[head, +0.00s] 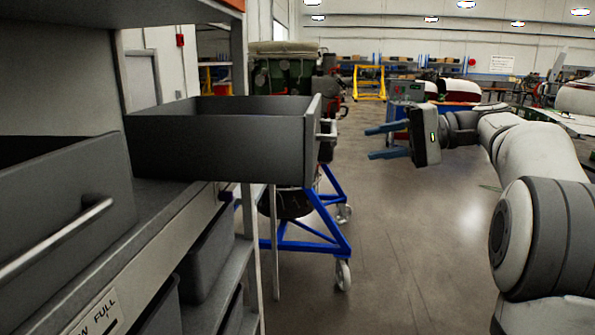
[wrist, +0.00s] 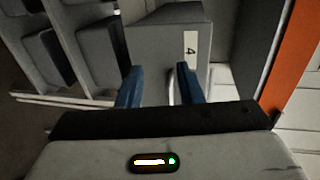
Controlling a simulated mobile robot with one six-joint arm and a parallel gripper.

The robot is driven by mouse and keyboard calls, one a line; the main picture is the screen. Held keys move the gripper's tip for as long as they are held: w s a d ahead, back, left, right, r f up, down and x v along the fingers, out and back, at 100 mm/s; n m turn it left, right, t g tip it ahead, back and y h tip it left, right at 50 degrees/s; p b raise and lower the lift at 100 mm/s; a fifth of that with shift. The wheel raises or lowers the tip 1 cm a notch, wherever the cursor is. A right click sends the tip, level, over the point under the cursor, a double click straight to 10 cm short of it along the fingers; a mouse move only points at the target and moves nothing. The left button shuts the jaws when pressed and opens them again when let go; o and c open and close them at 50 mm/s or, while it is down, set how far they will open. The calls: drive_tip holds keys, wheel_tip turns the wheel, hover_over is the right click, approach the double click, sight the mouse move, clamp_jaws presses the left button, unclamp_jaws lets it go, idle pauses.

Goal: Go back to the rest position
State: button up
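My gripper (head: 370,143) is open in the head view, its two blue fingers pointing left with nothing between them. It is to the right of the pulled-out dark grey drawer (head: 215,150), with a gap to the drawer's handle (head: 327,130). In the wrist view my gripper (wrist: 158,78) shows its two blue fingers apart, before a grey drawer front (wrist: 155,50) with a label reading 4. The handle there is partly hidden by the right finger.
A second grey drawer (head: 65,200) with a metal handle is at the left of the shelf unit. Grey bins (head: 207,255) sit below. A blue wheeled stand (head: 320,235) is behind the open drawer. The floor (head: 410,240) in the middle is clear.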

drive_tip(key=s+a+f+m+h+p, duration=0.1)
drive_tip(key=s+a+f+h, duration=0.3)
drive_tip(key=f, duration=0.4)
drive_tip(key=s+a+f+m+h, duration=0.1)
drive_tip(key=s+a+f+h, duration=0.1)
drive_tip(key=s+f+h, duration=0.35)
drive_tip(key=s+d+f+n+h, duration=0.1)
drive_tip(key=s+d+f+h, duration=0.1)
drive_tip(key=s+f, duration=0.5)
drive_tip(key=s+d+f+n+h+p, duration=0.1)
drive_tip(key=s+d+f+n+h, duration=0.1)
drive_tip(key=s+f, duration=0.6)
drive_tip(key=shift+d+f+n+t+h, duration=0.35)
drive_tip(key=shift+d+h, duration=0.15)
drive_tip(key=shift+h, duration=0.45)
